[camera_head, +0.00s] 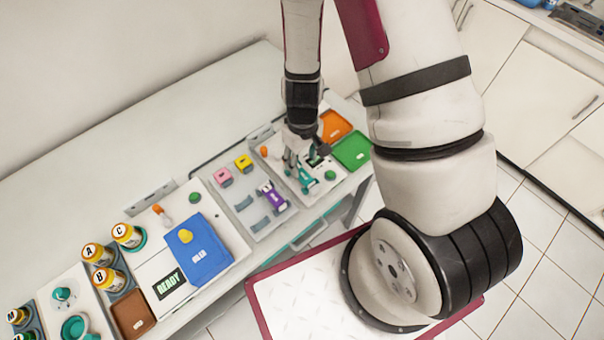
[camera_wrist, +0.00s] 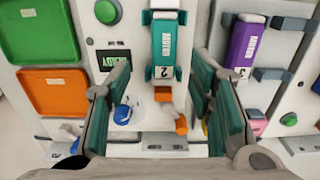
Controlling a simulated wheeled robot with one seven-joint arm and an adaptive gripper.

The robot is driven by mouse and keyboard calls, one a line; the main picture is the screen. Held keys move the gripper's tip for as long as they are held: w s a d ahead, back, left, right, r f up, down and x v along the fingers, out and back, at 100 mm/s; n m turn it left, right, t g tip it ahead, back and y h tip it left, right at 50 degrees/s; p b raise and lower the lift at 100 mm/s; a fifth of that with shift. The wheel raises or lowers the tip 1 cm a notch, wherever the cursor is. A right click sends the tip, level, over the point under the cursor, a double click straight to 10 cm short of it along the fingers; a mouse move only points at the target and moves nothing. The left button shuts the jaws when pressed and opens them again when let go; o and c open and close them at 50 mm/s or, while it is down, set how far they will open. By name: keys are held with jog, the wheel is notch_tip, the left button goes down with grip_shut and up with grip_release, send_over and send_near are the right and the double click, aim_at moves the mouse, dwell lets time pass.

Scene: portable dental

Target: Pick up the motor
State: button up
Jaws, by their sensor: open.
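My gripper (camera_head: 297,153) is open and points down over the right-hand station on the bench. In the wrist view its two teal-padded fingers (camera_wrist: 163,72) stand apart, with a teal block (camera_wrist: 164,40) ahead of and between them. The block bears a white label and the number 2; it also shows below the gripper in the head view (camera_head: 307,180). A purple block (camera_wrist: 243,52) numbered 3 lies in the neighbouring rack. A small blue and white piece (camera_wrist: 122,112) is partly behind the left finger. No label clearly readable as motor shows.
The station has a READY screen (camera_wrist: 113,60) and a green button (camera_wrist: 107,12). A green tray (camera_head: 351,152) and an orange tray (camera_head: 334,126) lie right of it. Pink (camera_head: 223,176) and yellow (camera_head: 243,162) blocks stand left. Jars and a blue pad (camera_head: 205,255) are farther left.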

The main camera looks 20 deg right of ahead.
aim_at(302, 173)
jog(key=shift+s+a+f+p, duration=0.15)
jog(key=shift+f+p, duration=0.15)
jog(key=shift+f, duration=1)
jog(key=shift+s+a+f+p, duration=0.1)
jog(key=shift+f+p, duration=0.2)
jog(key=shift+f, duration=1)
grip_shut()
